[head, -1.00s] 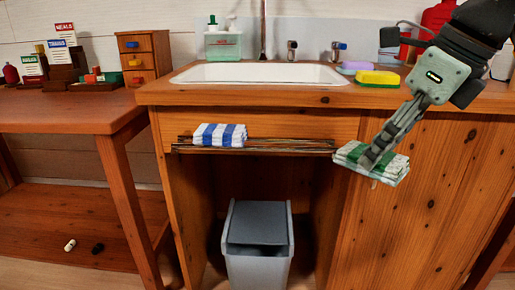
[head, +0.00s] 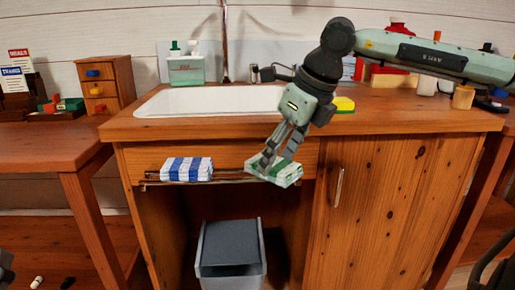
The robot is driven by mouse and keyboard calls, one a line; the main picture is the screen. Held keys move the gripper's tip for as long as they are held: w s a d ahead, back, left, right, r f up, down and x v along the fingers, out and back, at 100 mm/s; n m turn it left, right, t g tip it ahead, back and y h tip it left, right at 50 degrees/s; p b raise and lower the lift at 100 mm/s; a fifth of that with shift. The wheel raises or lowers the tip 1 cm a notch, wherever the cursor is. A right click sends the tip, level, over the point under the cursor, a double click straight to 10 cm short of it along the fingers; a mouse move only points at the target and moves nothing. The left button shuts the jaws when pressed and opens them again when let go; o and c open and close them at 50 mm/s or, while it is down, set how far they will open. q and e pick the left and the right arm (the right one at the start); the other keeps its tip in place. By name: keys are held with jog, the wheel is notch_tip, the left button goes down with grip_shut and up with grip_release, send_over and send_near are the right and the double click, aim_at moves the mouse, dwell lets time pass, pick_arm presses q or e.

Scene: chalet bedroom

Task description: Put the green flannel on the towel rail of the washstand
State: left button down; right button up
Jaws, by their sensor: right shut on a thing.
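The green-and-white striped flannel (head: 286,176) is folded and pinched in my right gripper (head: 268,165), which reaches down from the upper right and is shut on it. The flannel is at the right end of the towel rail (head: 226,177), on the front of the washstand (head: 380,122). I cannot tell whether it touches the rail. A folded blue-and-white striped cloth (head: 187,169) lies on the rail's left part. My left gripper is not clearly seen.
A grey bin (head: 230,250) stands below. The rail is bare between the cloths. A cupboard handle (head: 338,187) sticks out at right.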

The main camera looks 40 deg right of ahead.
aim_at(257, 155)
jog(key=shift+w+a, duration=0.2)
jog(key=shift+w, duration=0.9)
jog(key=w, duration=0.1)
jog(key=w+a, duration=0.1)
jog(key=w, duration=0.1)
jog(key=shift+w, duration=0.2)
jog(key=shift+f, duration=0.6)
jog(key=shift+s+d+f, duration=0.1)
jog(key=shift+f, duration=0.05)
pick_arm(q)
jog(key=shift+s, duration=0.1)
pick_arm(e)
jog(key=shift+f, duration=0.1)
jog(key=o, duration=1)
pick_arm(q)
jog(key=shift+r, duration=0.15)
